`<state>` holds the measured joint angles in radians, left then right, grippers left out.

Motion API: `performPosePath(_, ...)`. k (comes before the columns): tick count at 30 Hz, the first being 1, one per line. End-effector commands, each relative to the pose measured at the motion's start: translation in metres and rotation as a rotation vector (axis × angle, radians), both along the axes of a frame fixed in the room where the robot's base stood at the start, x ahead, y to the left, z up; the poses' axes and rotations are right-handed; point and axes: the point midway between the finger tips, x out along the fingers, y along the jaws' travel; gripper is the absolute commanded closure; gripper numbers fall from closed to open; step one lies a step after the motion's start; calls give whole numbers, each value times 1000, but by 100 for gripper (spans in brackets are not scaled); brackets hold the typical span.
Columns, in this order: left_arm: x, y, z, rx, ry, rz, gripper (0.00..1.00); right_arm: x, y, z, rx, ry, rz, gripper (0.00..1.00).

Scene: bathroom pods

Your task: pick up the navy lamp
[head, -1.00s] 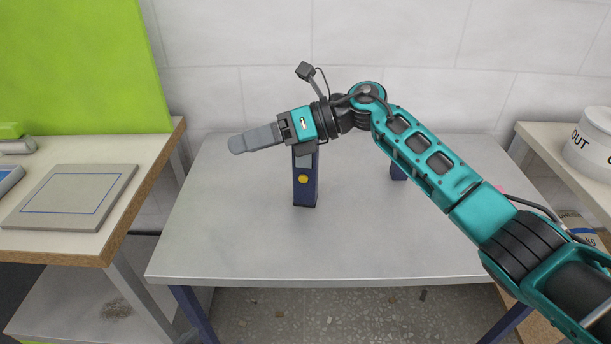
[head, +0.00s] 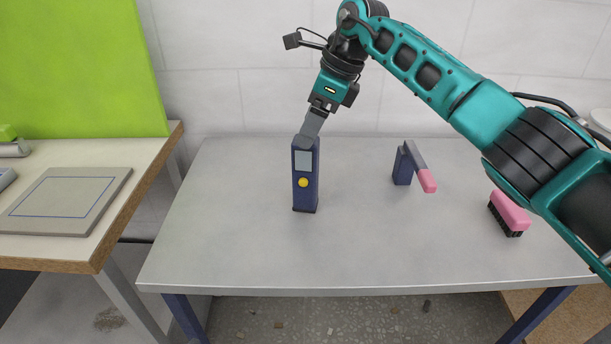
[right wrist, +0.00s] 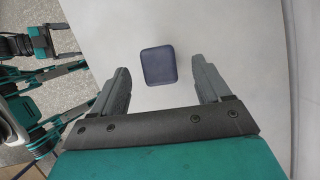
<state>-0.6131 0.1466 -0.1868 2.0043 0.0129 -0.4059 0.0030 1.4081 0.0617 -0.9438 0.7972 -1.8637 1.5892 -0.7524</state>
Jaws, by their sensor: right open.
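The navy lamp (head: 305,190) stands upright on the grey table, with a pale panel and a yellow button on its front. My right gripper (head: 308,136) points down at the lamp's top, which its fingers partly cover in the head view. In the right wrist view the lamp's top (right wrist: 159,66) shows as a dark rounded square between the spread fingers of the right gripper (right wrist: 160,72). There is a gap on each side. What seems to be my left gripper (right wrist: 46,40) is small at the left of that view, its jaws unclear.
A smaller navy block (head: 402,168) stands farther right, with a grey and pink handled tool (head: 425,178) against it. A pink brush (head: 510,212) lies near the table's right side. A side table with a grey slab (head: 70,203) is at left. The table front is clear.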

Motion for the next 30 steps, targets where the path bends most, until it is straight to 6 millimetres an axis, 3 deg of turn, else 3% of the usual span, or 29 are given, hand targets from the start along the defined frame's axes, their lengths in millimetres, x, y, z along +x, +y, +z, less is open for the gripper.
performPosePath(7,1,-1,0,-1,-2,-1,13,0,5,-16,1,1,2,23)
performPosePath(15,1,-1,-1,-2,-2,-2,13,0,17,-52,3,3,0,23)
performPosePath(23,2,-1,-1,-2,-3,-2,13,1,19,-57,1,-1,1,23)
performPosePath(30,2,-1,-1,-2,-3,-3,13,1,18,-56,2,0,0,45)
